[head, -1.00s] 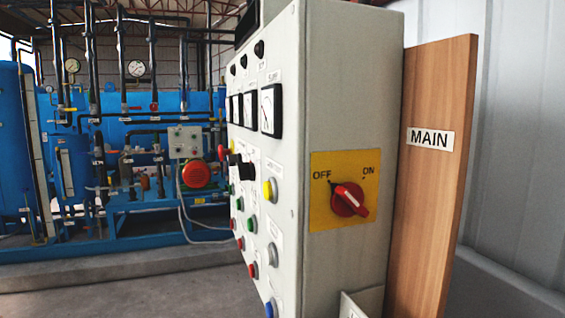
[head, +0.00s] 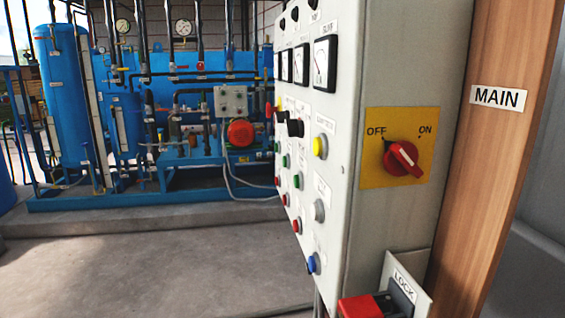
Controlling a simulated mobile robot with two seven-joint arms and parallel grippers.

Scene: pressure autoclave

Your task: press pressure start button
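A grey control cabinet (head: 397,75) fills the right half of the head view, its front panel seen at a steep angle. The panel carries several buttons: a yellow one (head: 320,147), a grey one (head: 319,210), a blue one (head: 312,264), green ones (head: 299,182) and red ones (head: 297,226). Their labels are too small or slanted to read, so I cannot tell which is the pressure start button. A red rotary switch (head: 403,158) on a yellow OFF/ON plate is on the cabinet's side. Neither gripper is in view.
A wooden board (head: 505,130) marked MAIN stands right of the cabinet. A LOCK plate (head: 408,282) with a red part (head: 362,307) juts out low. Blue tanks and piping (head: 165,95) stand behind on a concrete plinth (head: 140,218). The floor (head: 170,270) at left is clear.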

